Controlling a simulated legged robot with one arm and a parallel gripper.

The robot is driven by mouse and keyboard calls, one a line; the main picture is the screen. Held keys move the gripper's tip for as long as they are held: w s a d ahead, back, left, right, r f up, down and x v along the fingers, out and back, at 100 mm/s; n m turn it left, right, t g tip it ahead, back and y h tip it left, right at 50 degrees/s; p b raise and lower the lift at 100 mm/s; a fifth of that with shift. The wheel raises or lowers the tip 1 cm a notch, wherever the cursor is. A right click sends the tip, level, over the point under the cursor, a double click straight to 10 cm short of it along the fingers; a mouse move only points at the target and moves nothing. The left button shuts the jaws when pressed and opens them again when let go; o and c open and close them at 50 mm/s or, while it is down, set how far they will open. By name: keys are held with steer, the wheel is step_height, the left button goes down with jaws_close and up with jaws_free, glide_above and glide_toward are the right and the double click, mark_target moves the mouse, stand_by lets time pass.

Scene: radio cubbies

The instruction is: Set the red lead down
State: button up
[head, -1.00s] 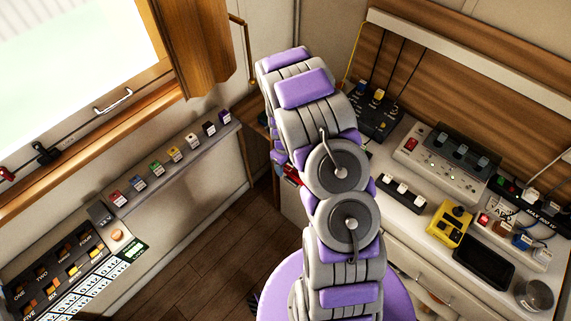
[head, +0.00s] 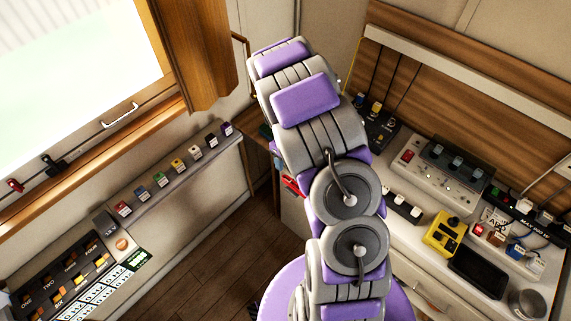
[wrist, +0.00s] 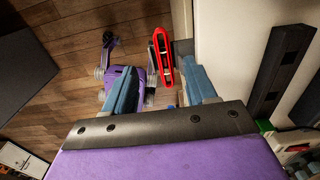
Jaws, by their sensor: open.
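My gripper (wrist: 160,88) is open in the wrist view, with its two blue-grey fingers spread apart. A red loop-shaped piece with a dark middle (wrist: 157,52) shows between and beyond the fingertips, beside a pale panel edge. It may be the red lead; I cannot tell what it rests on or whether a finger touches it. In the head view my arm hides the gripper. A small red piece (head: 291,185) shows at the arm's left edge, partly hidden. A red clip (head: 14,185) also lies on the window ledge at far left.
A ledge (head: 175,172) with several coloured blocks runs along the left wall. A black clip (head: 53,165) lies on the window ledge. The right-hand desk holds a yellow device (head: 445,233), a dark tablet (head: 478,271) and switch boxes. The wooden floor (head: 215,250) between is clear.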

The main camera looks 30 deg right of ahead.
steer(key=s+a+r+n, duration=0.55)
steer(key=r+n, duration=0.25)
steer(key=r, duration=0.2)
steer(key=s+a+r+n, duration=0.4)
steer(key=s+r+n, duration=0.3)
steer(key=r+n, duration=0.15)
steer(key=s+a+r+n+g, duration=0.1)
steer(key=s+a+r+n, duration=0.1)
steer(key=s+r+n, duration=0.2)
steer(key=s+a+r+n, duration=0.2)
steer(key=s+r+n, duration=0.2)
steer(key=s+n, duration=0.7)
steer(key=s, duration=0.4)
steer(key=shift+s+a+g, duration=0.3)
steer(key=shift+s+g, duration=0.05)
steer(key=shift+g, duration=0.05)
steer(key=shift+n, duration=0.25)
